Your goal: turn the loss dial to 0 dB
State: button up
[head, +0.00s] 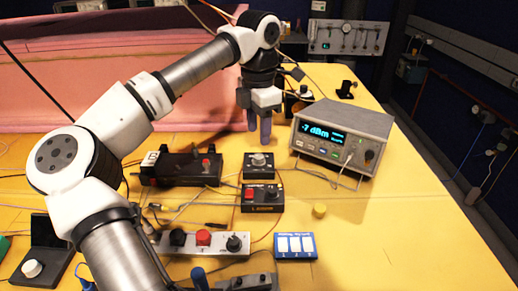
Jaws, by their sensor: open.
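My gripper (258,138) points down with its two fingers apart and nothing between them. It is over the table, just behind or above a small black box (248,174) with a pale round knob (259,160). This knob may be the loss dial, but its markings are too small to read. I cannot tell the height of the fingertips above it, and I see no clear contact. The grey meter (359,125) to the right shows about -7 dBm in blue digits.
A black box with a red button (264,201) stands right in front of the knob box. A black device (181,170) is to the left, a grey strip with knobs (216,244) nearer. Loose cables cross the table. The yellow tabletop (400,240) is clear at right.

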aim_at(259, 156)
notch_tip(259, 156, down, 7)
jog(key=shift+r+p, duration=0.1)
jog(key=shift+p, duration=0.25)
jog(key=c, duration=1)
jog(key=n+b, duration=0.2)
jog(key=n, duration=0.1)
jog(key=n+b, duration=0.2)
jog(key=n, duration=0.2)
jog(key=shift+n, duration=0.3)
dwell(0.3)
